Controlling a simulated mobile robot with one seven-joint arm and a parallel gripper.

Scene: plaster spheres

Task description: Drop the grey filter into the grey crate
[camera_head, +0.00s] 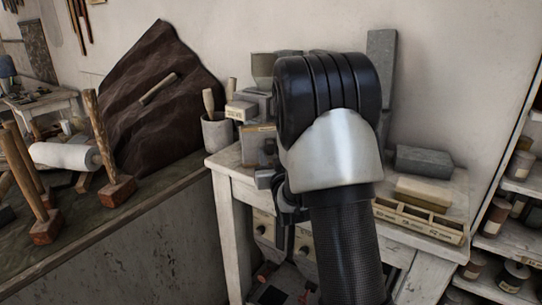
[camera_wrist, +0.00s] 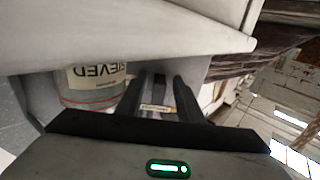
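My gripper (camera_wrist: 163,82) points away from the wrist camera, its two dark fingers close together with a narrow gap. A small beige label shows between or behind them, and I cannot tell whether they hold anything. In the head view my arm hides most of the gripper, beside the left part of the white table (camera_head: 236,180). I cannot pick out the grey filter for certain. Small grey pieces (camera_head: 252,100) stand on the table left of my arm. I cannot make out a grey crate; my arm hides part of the table and the space below.
A clear jar labelled "SIEVED" (camera_wrist: 92,85) is left of the fingers, under a pale edge. A grey block (camera_head: 424,162) and a wooden compartment tray (camera_head: 420,221) lie right of my arm. Mallets (camera_head: 117,188) stand on the left bench. Shelves of jars (camera_head: 510,235) are far right.

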